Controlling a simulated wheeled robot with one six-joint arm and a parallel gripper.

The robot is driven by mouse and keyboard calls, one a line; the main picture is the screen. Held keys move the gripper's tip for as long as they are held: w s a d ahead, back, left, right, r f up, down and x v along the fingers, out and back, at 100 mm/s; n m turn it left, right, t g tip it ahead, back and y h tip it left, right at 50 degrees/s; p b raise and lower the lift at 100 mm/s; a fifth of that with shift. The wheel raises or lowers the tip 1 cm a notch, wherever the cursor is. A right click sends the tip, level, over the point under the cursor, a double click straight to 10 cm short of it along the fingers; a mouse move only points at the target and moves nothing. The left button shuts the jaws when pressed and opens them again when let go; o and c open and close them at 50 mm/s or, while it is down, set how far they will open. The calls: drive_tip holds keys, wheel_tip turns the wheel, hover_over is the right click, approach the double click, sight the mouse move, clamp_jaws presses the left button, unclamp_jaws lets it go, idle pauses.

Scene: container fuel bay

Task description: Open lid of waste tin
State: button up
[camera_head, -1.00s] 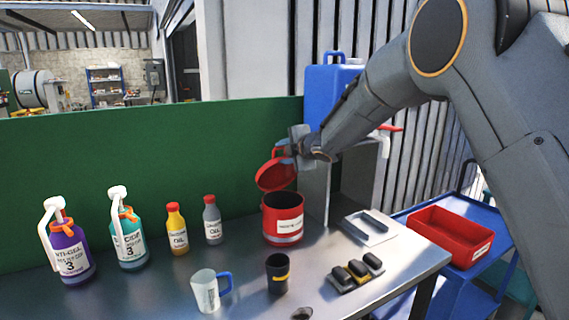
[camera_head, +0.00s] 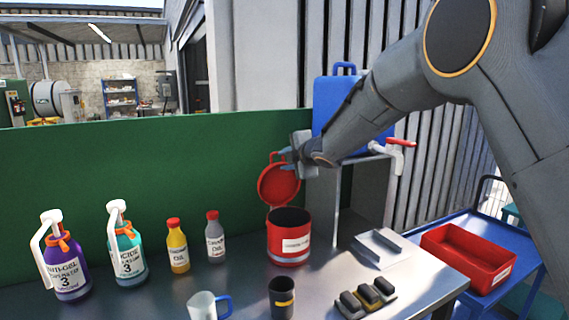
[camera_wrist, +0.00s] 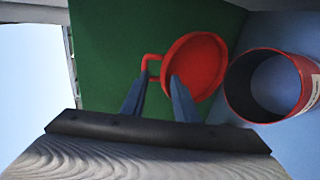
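The waste tin (camera_head: 289,250) is a red, open-topped can with a white label, standing on the metal bench. Its red round lid (camera_head: 279,186) stands steeply raised at the tin's back edge, and the dark inside shows. In the wrist view the lid (camera_wrist: 196,66) has a red bent handle (camera_wrist: 149,68), and the tin (camera_wrist: 241,92) is to its right. My gripper (camera_head: 286,156) is at the top of the lid. In the wrist view its two fingers (camera_wrist: 158,82) stand apart with green showing between them, tips by the handle. Contact with the handle is unclear.
Oil bottles (camera_head: 177,246) and pump jugs (camera_head: 126,243) stand left of the tin. A mug (camera_head: 202,305) and a dark cup (camera_head: 282,298) are in front. A metal tray (camera_head: 379,248) lies right. A blue canister (camera_head: 338,100) stands behind; a red bin (camera_head: 468,256) sits on a cart.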

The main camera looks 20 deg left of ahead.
drive_tip(key=b+v, duration=0.1)
drive_tip(key=v, duration=0.5)
drive_tip(key=shift+b, duration=0.3)
drive_tip(key=shift+s, duration=0.1)
